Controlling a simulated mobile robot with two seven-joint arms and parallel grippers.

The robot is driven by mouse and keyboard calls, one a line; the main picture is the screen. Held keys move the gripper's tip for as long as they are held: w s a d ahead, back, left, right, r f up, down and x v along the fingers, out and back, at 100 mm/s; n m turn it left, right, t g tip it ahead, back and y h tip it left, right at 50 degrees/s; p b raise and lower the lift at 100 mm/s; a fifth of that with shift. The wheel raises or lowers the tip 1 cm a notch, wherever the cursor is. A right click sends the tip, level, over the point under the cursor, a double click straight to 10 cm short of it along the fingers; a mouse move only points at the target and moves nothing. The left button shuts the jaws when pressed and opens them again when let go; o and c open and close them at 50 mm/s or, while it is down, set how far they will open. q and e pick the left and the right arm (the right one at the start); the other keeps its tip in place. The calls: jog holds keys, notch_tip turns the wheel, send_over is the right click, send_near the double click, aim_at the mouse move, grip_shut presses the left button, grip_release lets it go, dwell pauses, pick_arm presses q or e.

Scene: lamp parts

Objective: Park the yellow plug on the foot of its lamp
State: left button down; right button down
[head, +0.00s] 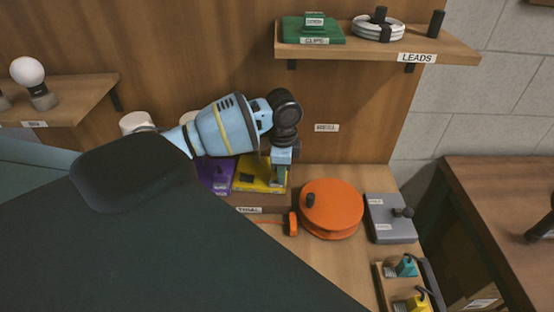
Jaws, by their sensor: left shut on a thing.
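My left gripper (280,166) points down at the right part of the yellow foot. It is shut on a small yellowish thing that is mostly hidden; I cannot tell its shape, or whether it touches the foot. Another yellow piece (418,304) with a dark curved part sits in a tray at the bottom right, cut by the frame edge. My right gripper is not in view.
An orange reel (332,208) lies just right of the gripper, with a grey box (391,219) beyond it. The tray (383,287) also holds a teal piece (407,266). Shelves hang at left (85,92) and top right (350,50). My own dark arm hides the lower left.

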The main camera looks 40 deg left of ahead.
pick_arm(q)
jog(key=c, duration=1.2)
grip_release()
jog(key=shift+o, duration=0.2)
jog(key=shift+r, duration=3.9)
jog(key=shift+s+f, duration=0.1)
